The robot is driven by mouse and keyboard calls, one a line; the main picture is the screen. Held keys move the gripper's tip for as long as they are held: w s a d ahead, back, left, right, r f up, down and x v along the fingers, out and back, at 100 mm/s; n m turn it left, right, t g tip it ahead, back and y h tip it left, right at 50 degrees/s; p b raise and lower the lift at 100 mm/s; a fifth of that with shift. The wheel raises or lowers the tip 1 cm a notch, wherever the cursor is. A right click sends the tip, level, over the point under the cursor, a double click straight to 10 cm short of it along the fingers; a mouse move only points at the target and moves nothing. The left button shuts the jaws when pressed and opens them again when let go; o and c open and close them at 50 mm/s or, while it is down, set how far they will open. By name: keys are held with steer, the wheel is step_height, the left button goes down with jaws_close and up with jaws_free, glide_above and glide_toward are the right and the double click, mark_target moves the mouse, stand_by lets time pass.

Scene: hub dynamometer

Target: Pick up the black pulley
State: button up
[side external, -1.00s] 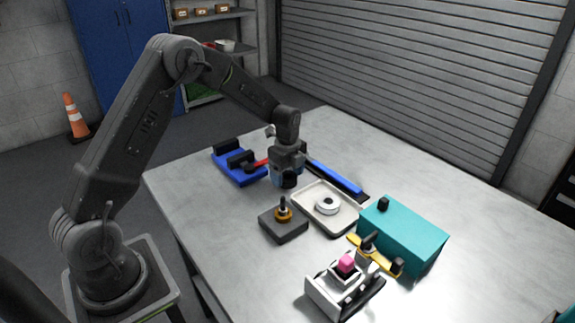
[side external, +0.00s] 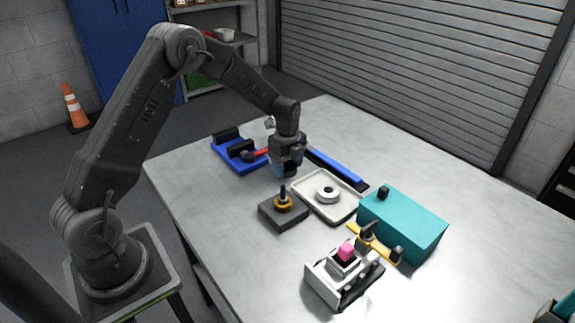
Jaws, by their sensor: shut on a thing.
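My gripper (side external: 285,170) points down near the middle of the table, behind the white tray and to the right of the blue fixture. It is shut on a small dark thing between its fingers, which looks like the black pulley (side external: 292,171). The fingers cover most of it, and I cannot tell how far it is from the table top.
The white tray (side external: 345,211) holds a pale ring (side external: 327,194). A blue fixture (side external: 240,165), blue bar (side external: 338,169) and teal box (side external: 405,224) stand around.

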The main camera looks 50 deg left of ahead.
step_height(320, 180, up, 8)
stand_by(1.1)
